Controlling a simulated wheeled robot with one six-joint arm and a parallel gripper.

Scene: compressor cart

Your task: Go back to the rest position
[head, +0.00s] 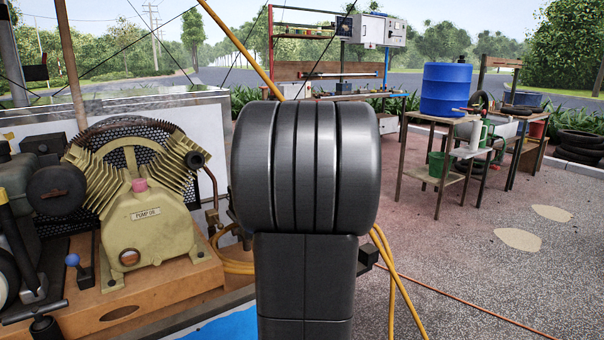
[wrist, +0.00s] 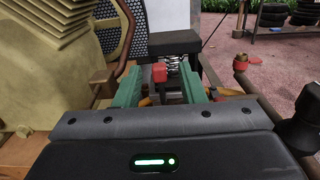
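My gripper (wrist: 160,86) shows in the wrist view with its two green fingers apart and nothing visibly held between them. A small red block (wrist: 159,73) and a metal spring (wrist: 171,62) under a black block (wrist: 174,43) show just beyond and between the fingertips. I cannot tell whether the fingers touch them. In the head view my own dark arm stands upright in the middle and hides the gripper.
The beige compressor pump (head: 148,222) with a pink-red cap stands on a wooden base (head: 150,293) at left, close to my arm. It also fills the wrist view's left side (wrist: 45,60). A workbench with a blue drum (head: 446,90) stands at back right. The right-hand paved ground is mostly clear, with an orange cable (head: 470,308).

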